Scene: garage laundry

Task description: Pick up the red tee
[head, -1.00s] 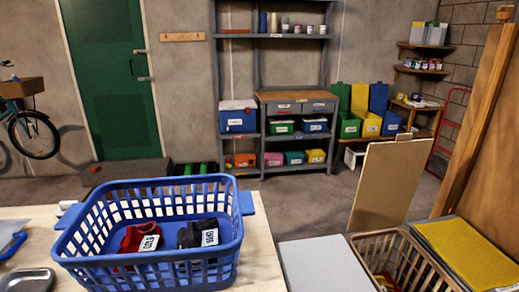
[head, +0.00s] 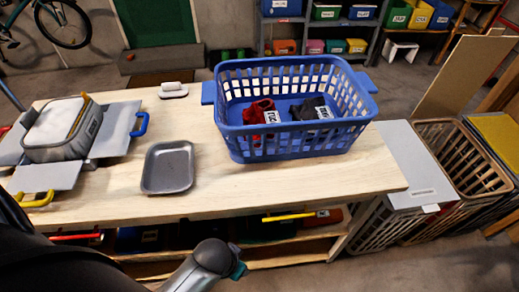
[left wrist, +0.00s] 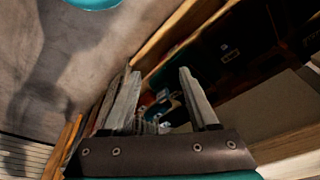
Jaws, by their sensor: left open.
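The red tee (head: 256,112) lies crumpled in the blue laundry basket (head: 292,146) on the wooden workbench, with a white label at its right side. A dark grey garment (head: 305,107), also labelled, lies to its right in the same basket. The tee does not show in that view. Neither gripper shows in the head view, and my right gripper is out of sight.
A grey metal tray (head: 168,168) sits left of the basket on the workbench (head: 245,185). A grey fabric container (head: 62,132) with spread flaps stands further left, and a white brush-like item (head: 173,90) at the back edge.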

